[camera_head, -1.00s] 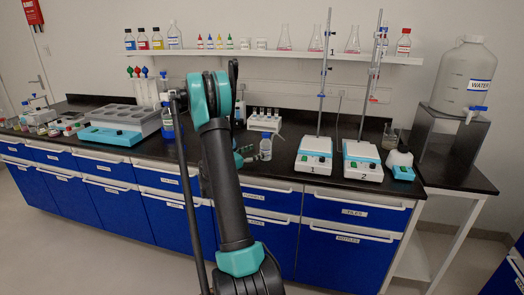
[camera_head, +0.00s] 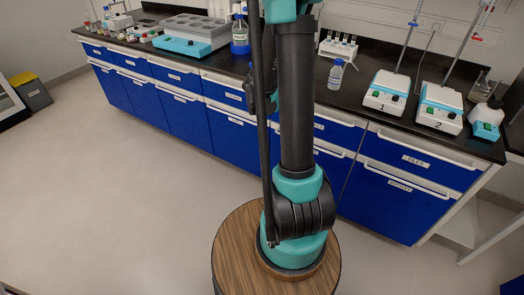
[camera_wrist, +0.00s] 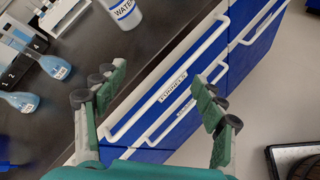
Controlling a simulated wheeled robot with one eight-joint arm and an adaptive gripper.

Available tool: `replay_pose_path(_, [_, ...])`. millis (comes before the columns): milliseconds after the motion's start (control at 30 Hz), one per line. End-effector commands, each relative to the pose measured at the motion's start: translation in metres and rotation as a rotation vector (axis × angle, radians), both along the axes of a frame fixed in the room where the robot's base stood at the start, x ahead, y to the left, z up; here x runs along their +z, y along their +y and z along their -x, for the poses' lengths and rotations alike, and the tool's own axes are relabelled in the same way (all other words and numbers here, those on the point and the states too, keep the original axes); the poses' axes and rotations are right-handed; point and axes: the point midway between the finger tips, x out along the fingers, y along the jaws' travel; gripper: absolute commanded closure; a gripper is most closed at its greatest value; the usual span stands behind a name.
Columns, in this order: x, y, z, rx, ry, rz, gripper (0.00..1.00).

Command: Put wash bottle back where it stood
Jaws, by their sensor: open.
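My gripper (camera_wrist: 155,100) is open and empty, over the bench's front edge and drawer fronts, apart from the bottle. In the head view my gripper is mostly hidden behind my arm.
Flasks with blue liquid (camera_wrist: 53,67) lie or stand left in the wrist view. Stirrers marked 1 (camera_head: 385,92) and 2 (camera_head: 440,107) stand right of the bottle. A tube rack (camera_head: 338,47) is behind it. The floor (camera_head: 130,190) before the drawers is clear.

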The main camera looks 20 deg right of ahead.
Motion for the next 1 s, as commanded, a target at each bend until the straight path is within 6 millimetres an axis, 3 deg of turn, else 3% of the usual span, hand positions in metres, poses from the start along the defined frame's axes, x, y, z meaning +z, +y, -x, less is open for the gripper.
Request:
replay_pose_path(400, [-0.035, 0.123, 0.107, -0.323, -0.450, -0.691, 0.30])
replay_pose_path(700, [-0.058, 0.214, 0.178, -0.673, -0.618, -1.118, 0.30])
replay_pose_path(833, [-0.063, 0.236, 0.194, -0.773, -0.640, -1.211, 0.30])
replay_pose_path(1000, [-0.064, 0.245, 0.199, -0.818, -0.648, -1.251, 0.30])
